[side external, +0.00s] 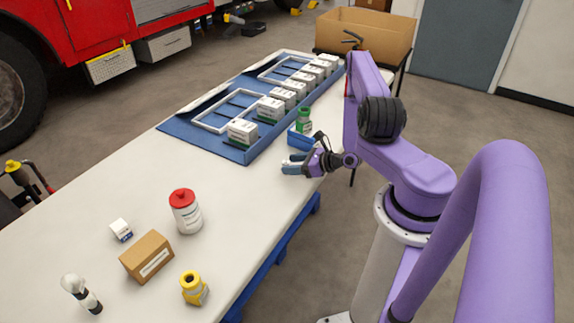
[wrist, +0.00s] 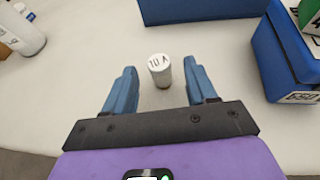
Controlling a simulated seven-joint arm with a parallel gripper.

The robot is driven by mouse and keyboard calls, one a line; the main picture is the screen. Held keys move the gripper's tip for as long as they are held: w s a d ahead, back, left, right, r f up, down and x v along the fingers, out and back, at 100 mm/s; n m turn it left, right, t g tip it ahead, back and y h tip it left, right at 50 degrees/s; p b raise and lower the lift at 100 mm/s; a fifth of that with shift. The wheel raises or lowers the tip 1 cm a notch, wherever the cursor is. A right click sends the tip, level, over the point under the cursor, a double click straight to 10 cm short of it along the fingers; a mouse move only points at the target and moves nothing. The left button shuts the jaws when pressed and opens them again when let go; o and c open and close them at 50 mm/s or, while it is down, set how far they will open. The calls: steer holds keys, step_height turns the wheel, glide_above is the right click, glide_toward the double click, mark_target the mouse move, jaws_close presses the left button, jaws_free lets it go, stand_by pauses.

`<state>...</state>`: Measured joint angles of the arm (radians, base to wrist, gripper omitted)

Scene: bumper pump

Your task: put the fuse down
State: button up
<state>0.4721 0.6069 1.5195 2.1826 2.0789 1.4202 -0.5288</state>
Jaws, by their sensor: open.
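The fuse (wrist: 160,71) is a small white cylinder with "10 A" on its top face. In the wrist view it stands upright on the white table between the two blue fingers of my gripper (wrist: 159,72). Gaps show on both sides of it, so neither finger appears to touch it. My gripper is open. In the side view my gripper (side external: 292,164) is low over the table's right edge, beside the blue tray. I cannot make out the fuse in that view.
The blue tray (side external: 195,143) holds white boxes and frames. A red-capped bottle (side external: 186,214), brown box (side external: 147,258) and yellow bottle (side external: 193,290) stand nearer. The table between is clear.

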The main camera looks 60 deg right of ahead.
steer(key=v, duration=0.9)
steer(key=a+r+n+g+y, duration=1.25)
steer(key=a+n, duration=0.55)
steer(key=n, duration=0.2)
steer(key=s+a+r+n+h, duration=0.3)
steer(key=s+r+n+h, duration=0.3)
steer(key=n, duration=0.7)
steer(key=s+a+r+n+h, duration=0.4)
steer(key=s+r+n+h, duration=0.2)
steer(key=n, duration=0.8)
steer(key=shift+s+g+h, duration=0.35)
steer(key=shift+s+h, duration=0.4)
steer(key=shift+h, duration=0.1)
